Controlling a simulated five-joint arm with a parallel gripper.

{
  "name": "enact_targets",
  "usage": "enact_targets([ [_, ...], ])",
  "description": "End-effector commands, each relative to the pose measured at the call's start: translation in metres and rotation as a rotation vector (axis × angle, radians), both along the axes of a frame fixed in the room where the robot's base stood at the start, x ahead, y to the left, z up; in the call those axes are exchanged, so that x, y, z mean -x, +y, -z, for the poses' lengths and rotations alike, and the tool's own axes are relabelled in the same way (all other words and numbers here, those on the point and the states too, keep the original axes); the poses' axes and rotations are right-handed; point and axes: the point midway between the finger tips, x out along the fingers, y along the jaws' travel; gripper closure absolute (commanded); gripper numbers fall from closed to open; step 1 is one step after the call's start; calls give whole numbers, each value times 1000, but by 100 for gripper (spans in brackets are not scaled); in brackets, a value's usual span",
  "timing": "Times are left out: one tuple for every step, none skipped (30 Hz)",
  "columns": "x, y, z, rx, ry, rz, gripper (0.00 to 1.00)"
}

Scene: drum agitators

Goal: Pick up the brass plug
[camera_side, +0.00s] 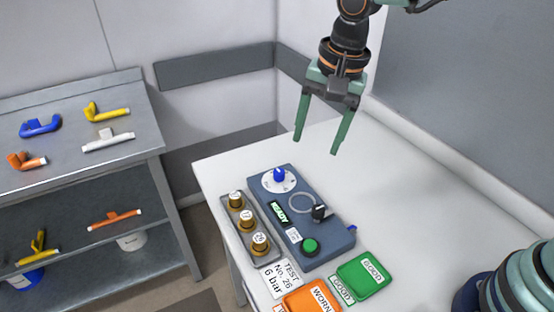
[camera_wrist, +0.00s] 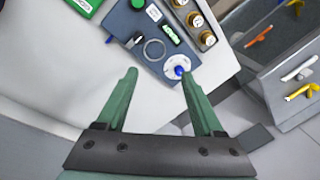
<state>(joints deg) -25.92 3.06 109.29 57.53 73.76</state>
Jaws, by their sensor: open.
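Three brass plugs with white labelled tops stand in a row in a grey rack (camera_side: 267,262) on the white table: a far plug (camera_side: 235,199), a middle plug (camera_side: 246,221) and a near plug (camera_side: 260,244). The near label seems to read 26; the others are too small to be sure. The plugs also show at the top of the wrist view, the near one (camera_wrist: 178,3) cut by the edge. My gripper (camera_side: 317,145) is open and empty, above the table beyond the rack and to its right. Its green fingers (camera_wrist: 158,74) point toward the panel.
A blue-grey panel (camera_side: 325,245) with a blue knob (camera_side: 279,175), black knob (camera_side: 319,212), green button (camera_side: 310,246) and READY display stands right of the rack. A "TEST No. 26 6 bar" card, orange WORN tray (camera_side: 312,299) and green GOOD tray (camera_side: 362,277) lie in front. Shelves hold coloured handles, left.

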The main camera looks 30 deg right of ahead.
Motion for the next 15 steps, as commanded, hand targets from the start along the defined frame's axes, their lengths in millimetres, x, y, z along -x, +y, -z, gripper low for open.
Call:
enact_targets([
  [-1,21,12,2,38,54,31],
  [-1,31,18,1,55,94,31],
  [-1,45,26,3,77,147,31],
  [-1,55,32,5,91,185,31],
  [0,64,37,7,104,223,31],
  [2,75,45,11,120,268,31],
  [3,83,50,15,131,300,31],
  [4,90,55,19,141,329,31],
  [6,98,61,24,151,364,31],
  [7,104,65,27,157,387,31],
  [9,108,69,31,162,407,31],
  [10,113,72,33,166,429,31],
  [11,115,75,35,169,443,31],
  [11,117,76,37,172,454,31],
  [12,119,79,39,174,464,31],
])
